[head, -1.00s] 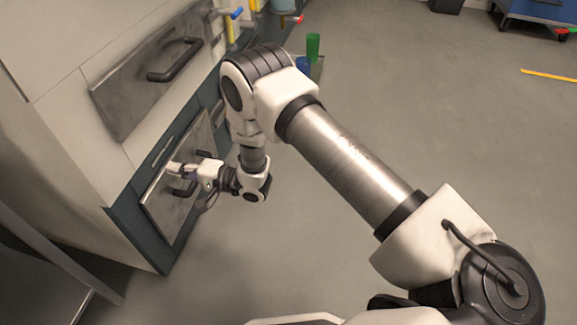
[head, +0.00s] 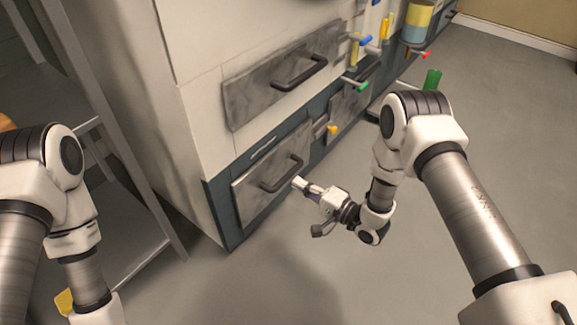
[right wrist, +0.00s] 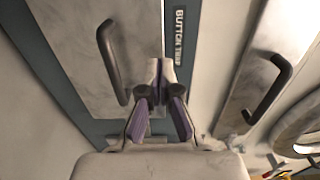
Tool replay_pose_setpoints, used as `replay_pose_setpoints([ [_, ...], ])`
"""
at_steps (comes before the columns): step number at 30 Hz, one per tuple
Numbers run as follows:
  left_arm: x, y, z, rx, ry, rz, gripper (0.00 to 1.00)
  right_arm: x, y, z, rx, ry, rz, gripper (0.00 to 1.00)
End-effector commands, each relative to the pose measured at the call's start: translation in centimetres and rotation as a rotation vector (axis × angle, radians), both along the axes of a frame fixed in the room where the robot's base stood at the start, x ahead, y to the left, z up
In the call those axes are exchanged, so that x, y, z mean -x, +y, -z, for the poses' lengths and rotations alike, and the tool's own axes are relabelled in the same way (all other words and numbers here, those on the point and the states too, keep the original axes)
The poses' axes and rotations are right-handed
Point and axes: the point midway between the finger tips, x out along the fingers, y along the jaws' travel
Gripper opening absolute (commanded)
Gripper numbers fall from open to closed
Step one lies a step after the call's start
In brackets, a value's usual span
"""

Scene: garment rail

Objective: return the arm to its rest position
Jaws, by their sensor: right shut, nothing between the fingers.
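My right gripper (head: 299,183) is in front of the cabinet's lower drawer, just right of its dark handle (head: 281,173). Its fingers are shut with nothing between them. In the right wrist view the fingertips (right wrist: 158,68) are together, and the lower handle (right wrist: 110,62) stands to their left, apart from them. The lower drawer (head: 247,200) looks closed. My right arm reaches in from the right, bent at the elbow. My left arm shows at the left edge, but its gripper is cut off below the picture.
The upper drawer (head: 240,100) has its own protruding handle (head: 300,72). Coloured pegs (head: 366,40) stick out farther along the cabinet. A green cup-like object (head: 433,79) is behind my right elbow. A metal frame (head: 150,262) stands at left.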

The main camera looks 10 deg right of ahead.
Motion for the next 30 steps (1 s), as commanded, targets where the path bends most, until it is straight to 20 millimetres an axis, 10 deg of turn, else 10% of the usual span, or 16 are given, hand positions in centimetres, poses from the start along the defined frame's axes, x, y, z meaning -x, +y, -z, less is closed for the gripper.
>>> replay_pose_setpoints([
  [12,0.1,0.0,-1.3,0.000,0.003,0.004,0.42,2.3,-1.9,0.1,-0.001,0.001,-0.001,0.00],
  [17,0.1,0.0,-3.5,0.000,0.003,0.004,0.42,2.3,-0.7,-3.3,-0.002,-0.004,-0.020,0.00],
  [23,0.1,0.0,-6.4,0.000,0.002,0.004,0.42,11.0,-2.7,1.7,0.531,0.355,0.096,0.00],
  [30,0.1,0.0,-6.7,0.000,0.003,0.005,0.42,24.8,-7.9,5.8,1.145,0.660,-0.180,0.00],
])
